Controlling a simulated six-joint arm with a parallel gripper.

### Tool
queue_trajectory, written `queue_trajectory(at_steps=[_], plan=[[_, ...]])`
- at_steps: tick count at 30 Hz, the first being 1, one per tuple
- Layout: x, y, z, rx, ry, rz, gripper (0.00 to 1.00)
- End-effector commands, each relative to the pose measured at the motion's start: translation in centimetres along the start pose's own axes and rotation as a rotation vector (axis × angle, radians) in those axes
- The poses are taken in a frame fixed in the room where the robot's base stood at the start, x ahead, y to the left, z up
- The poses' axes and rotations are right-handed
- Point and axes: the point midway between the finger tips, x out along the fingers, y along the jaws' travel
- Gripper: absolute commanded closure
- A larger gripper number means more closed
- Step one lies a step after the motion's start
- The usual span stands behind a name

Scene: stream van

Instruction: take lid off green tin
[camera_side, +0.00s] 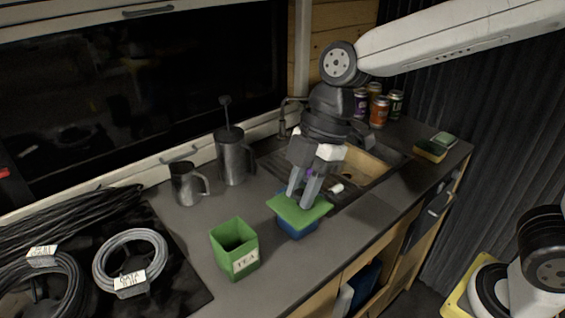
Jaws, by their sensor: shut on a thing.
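The green tin (235,251), labelled TEA, stands upright on the counter with its top open. The green lid (312,214) is away from it, to the right, over a blue container (297,231). I cannot tell whether the lid touches the blue container. My gripper (300,198) points down and is shut on the green lid from above. The grip point itself is too small to make out.
A metal jug (186,184) and a tall press pot (231,160) stand behind the tins. Coiled cables (130,262) lie at left. The sink (366,168), several cans (379,112) and sponges (431,151) are at right. The front counter is clear.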

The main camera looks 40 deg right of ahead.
Motion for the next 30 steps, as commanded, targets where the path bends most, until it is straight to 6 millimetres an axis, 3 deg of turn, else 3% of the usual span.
queue_trajectory(at_steps=[9,30], plan=[[-0.43,-0.69,0.18,0.000,0.000,0.000,1.00],[-0.37,-0.05,0.11,0.001,0.000,0.000,1.00]])
